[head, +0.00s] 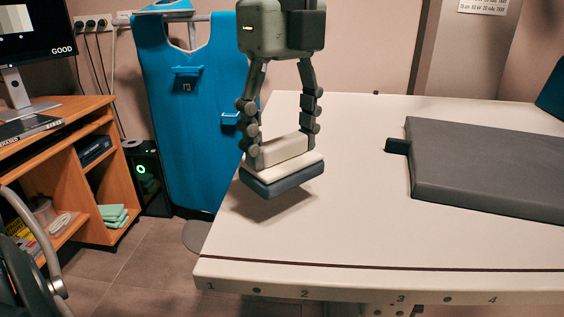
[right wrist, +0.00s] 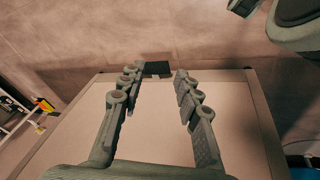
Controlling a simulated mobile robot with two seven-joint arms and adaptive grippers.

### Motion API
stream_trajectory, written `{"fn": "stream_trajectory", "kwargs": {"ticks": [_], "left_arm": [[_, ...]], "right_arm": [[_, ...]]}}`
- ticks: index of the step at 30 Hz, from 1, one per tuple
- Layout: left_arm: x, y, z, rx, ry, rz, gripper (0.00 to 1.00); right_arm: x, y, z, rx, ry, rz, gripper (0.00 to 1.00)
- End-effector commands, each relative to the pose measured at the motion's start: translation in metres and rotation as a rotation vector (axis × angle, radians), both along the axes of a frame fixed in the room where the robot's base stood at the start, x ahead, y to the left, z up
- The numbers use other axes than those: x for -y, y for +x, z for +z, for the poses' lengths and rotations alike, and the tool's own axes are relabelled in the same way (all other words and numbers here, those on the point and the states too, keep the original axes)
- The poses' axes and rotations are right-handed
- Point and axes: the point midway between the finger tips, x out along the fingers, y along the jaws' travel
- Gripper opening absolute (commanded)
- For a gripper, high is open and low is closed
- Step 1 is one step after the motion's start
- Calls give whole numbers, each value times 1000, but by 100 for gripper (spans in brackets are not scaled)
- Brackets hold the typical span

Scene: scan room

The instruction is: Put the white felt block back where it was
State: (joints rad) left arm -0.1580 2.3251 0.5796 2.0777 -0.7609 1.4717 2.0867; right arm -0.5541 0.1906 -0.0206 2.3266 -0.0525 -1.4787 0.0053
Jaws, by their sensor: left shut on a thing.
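My left gripper (head: 283,142) is shut on a block in the head view. The block has a cream upper part (head: 284,150), a wider white layer (head: 303,163) and a dark blue-grey bottom layer (head: 285,183). It is held level over the left part of the white table (head: 350,235), with a shadow below it; it looks slightly above the surface. My right gripper (right wrist: 158,76) shows only in the right wrist view. Its fingers are apart with nothing gripped, over a pale panel (right wrist: 155,140).
A dark grey pad (head: 490,165) with a small black tab (head: 397,146) lies on the table's right side. The front edge carries printed numbers. A blue apron (head: 190,130) hangs behind, left of the table. A wooden desk (head: 90,150) stands at left. The table's front middle is clear.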

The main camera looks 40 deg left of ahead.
Motion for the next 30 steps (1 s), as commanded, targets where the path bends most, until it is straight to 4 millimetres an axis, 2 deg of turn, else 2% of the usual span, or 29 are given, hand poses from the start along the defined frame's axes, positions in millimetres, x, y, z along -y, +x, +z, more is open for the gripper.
{"fn": "stream_trajectory", "kwargs": {"ticks": [9, 19, 26, 27, 30], "left_arm": [[0, 0, -38, 0, -2, 1, 38], [0, 0, -41, 2, 0, 2, 38], [0, 0, -43, 2, 0, 2, 38], [0, 0, -43, 2, 0, 2, 66], [0, 0, -42, 2, 0, 2, 79]], "right_arm": [[-1, 0, 1, 3, 0, 1, 33], [-1, -1, 1, 3, 0, 1, 33], [-2, -2, 10, 17, -2, 1, 33], [-2, -2, 13, 19, -2, 2, 33], [-2, -3, 14, 19, -2, 2, 33]]}}
